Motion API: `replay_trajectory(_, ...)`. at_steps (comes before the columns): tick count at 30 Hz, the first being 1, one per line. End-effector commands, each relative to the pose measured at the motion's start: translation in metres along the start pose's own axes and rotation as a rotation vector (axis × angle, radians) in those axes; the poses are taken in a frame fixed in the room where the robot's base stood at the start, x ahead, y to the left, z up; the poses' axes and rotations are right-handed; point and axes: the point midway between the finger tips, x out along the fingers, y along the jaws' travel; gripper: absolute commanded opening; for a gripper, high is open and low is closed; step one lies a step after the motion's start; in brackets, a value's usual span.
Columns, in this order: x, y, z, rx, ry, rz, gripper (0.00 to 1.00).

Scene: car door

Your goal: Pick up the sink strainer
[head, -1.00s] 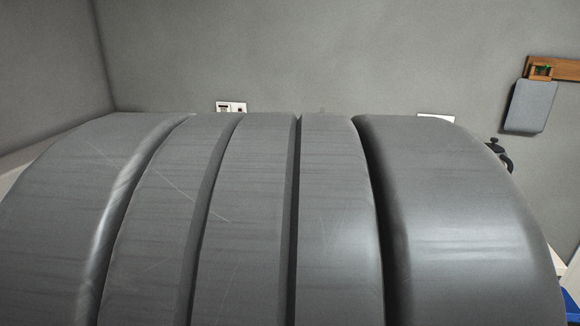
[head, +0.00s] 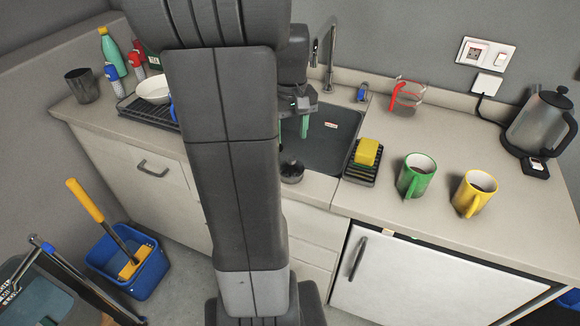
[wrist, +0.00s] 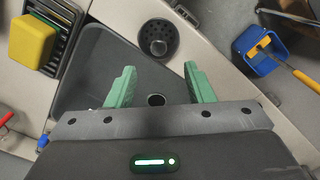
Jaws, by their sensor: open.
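The sink strainer (wrist: 158,38) is a dark round piece with small holes and a raised knob. It sits at the front edge of the sink on the counter. It also shows in the head view (head: 292,172), partly beside my arm. My gripper (wrist: 160,68) has two green fingers spread apart with nothing between them. In the head view my gripper (head: 296,130) hangs over the sink (head: 335,140), behind the strainer and apart from it. My arm hides part of the sink there.
A yellow sponge (head: 367,151) lies on a black rack (head: 360,174) right of the sink. A green mug (head: 416,176), a yellow mug (head: 474,193), a measuring cup (head: 405,98) and a kettle (head: 540,122) stand farther right. A faucet (head: 329,55) rises behind. A blue bucket (head: 129,262) is on the floor.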

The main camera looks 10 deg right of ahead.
Motion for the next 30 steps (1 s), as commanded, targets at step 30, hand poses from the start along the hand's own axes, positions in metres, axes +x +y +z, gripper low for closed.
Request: replay_trajectory(30, 0.090, 0.001, 0.002, 0.000, 0.000, 0.000, 0.42)
